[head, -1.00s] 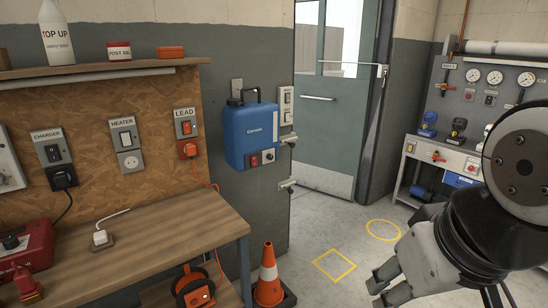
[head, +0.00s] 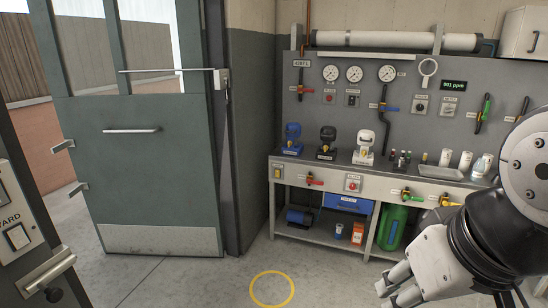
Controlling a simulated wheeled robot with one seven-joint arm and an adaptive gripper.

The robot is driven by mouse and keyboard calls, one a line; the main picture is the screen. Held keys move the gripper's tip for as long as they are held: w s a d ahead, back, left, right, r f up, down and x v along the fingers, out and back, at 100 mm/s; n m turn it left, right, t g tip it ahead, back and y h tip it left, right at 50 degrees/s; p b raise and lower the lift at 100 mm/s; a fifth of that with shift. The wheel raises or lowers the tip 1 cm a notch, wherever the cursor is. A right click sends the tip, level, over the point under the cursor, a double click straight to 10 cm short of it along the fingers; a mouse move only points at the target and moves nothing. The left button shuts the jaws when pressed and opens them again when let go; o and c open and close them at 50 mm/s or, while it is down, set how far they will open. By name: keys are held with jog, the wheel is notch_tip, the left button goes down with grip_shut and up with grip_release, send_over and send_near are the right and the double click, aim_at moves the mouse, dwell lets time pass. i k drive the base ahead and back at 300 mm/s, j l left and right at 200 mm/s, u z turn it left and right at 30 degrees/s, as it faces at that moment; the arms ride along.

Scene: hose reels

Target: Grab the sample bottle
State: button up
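On the right part of the workbench (head: 330,172) stand several small containers. They include a group of small dark bottles (head: 400,162), two pale cup-like containers (head: 445,158) and a clear, rounded bottle (head: 482,165) at the right. The labels are too small to read, so I cannot tell which one is the sample bottle. My gripper (head: 384,292) is at the lower right, low over the floor in front of the bench. Its fingertips are apart with nothing between them. It is well away from the bottles.
Blue, black and white devices (head: 326,143) stand on the bench's left half. A grey door (head: 140,170) is at the left. The floor around the yellow circle (head: 272,303) is clear.

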aim_at(477, 172)
jog(key=i+l, duration=0.15)
jog(key=i, duration=0.3)
jog(key=i+l+u, duration=0.1)
jog(key=i, duration=0.4)
jog(key=i+l, duration=0.2)
jog(key=i, duration=0.25)
jog(key=i+l, duration=0.15)
jog(key=i, duration=0.35)
jog(key=i+l, duration=0.2)
jog(key=l, duration=0.2)
jog(key=i+l+z, duration=0.15)
jog(key=l, duration=0.25)
jog(key=i+l, duration=0.25)
jog(key=l+z, duration=0.15)
jog(key=l, duration=0.35)
jog(key=l+z, duration=0.2)
jog(key=l, duration=0.3)
jog(key=i, duration=0.05)
